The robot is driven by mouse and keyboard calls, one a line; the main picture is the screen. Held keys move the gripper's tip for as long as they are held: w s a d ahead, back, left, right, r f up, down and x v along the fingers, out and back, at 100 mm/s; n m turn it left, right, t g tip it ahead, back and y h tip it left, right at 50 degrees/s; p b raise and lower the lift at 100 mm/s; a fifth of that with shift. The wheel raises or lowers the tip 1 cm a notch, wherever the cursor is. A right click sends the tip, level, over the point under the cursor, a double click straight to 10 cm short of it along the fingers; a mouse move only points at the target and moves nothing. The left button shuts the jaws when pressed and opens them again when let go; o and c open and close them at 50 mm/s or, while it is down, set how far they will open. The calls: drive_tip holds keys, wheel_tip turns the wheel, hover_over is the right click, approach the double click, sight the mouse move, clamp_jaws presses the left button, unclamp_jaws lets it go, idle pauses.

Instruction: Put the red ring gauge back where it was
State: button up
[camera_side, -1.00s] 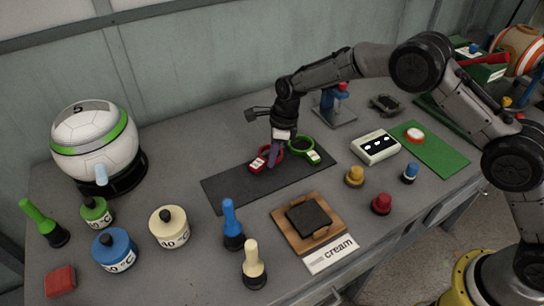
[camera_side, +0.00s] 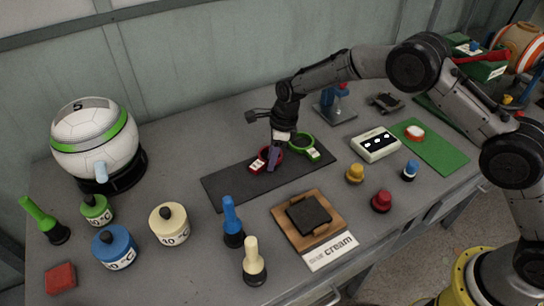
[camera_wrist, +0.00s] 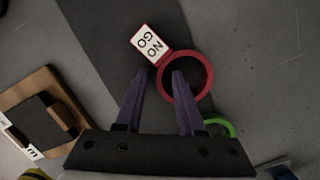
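The red ring gauge (camera_side: 279,160) lies on the dark mat (camera_side: 225,187), close to the green ring gauge (camera_side: 314,154). In the wrist view the red ring (camera_wrist: 207,88) has a white tag reading "NO GO" at its upper left. My gripper (camera_side: 271,169) points down at the red ring. In the wrist view its purple fingers (camera_wrist: 160,74) are apart, with the ring's left rim between them. The right fingertip is over the ring's opening and the left one is outside it. I cannot tell whether the fingers touch the rim. The green ring (camera_wrist: 222,127) is partly hidden behind my gripper.
A wooden block with a dark pad (camera_side: 309,215) and a cream sign stands in front of the mat. A white box with dials (camera_side: 375,145) is to the right. Blue and cream handled tools (camera_side: 231,220) stand front left. The left part of the mat is clear.

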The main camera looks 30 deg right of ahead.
wheel_tip(320, 180, up, 13)
drive_tip(key=s+d, duration=0.1)
drive_tip(key=d, duration=0.1)
idle(0.6)
drive_tip(key=shift+d, duration=0.1)
drive_tip(key=s+d+r+n+t, duration=0.1)
drive_tip(key=s+d+r+n, duration=0.4)
drive_tip(key=s+r, duration=0.25)
drive_tip(key=s+d+r+n+t, duration=0.1)
drive_tip(key=s+d+r+n, duration=0.45)
drive_tip(key=s+r, duration=0.2)
drive_tip(key=s+d+f+n+t+h, duration=0.1)
drive_tip(key=s+d+n, duration=0.2)
drive_tip(key=s+n, duration=0.3)
drive_tip(key=s+d+f+n+t+h, duration=0.1)
drive_tip(key=s+d+n, duration=0.2)
drive_tip(key=s+n, duration=0.4)
drive_tip(key=s, duration=0.9)
drive_tip(key=shift+s+f+t, duration=0.25)
drive_tip(key=shift+s+t, duration=0.05)
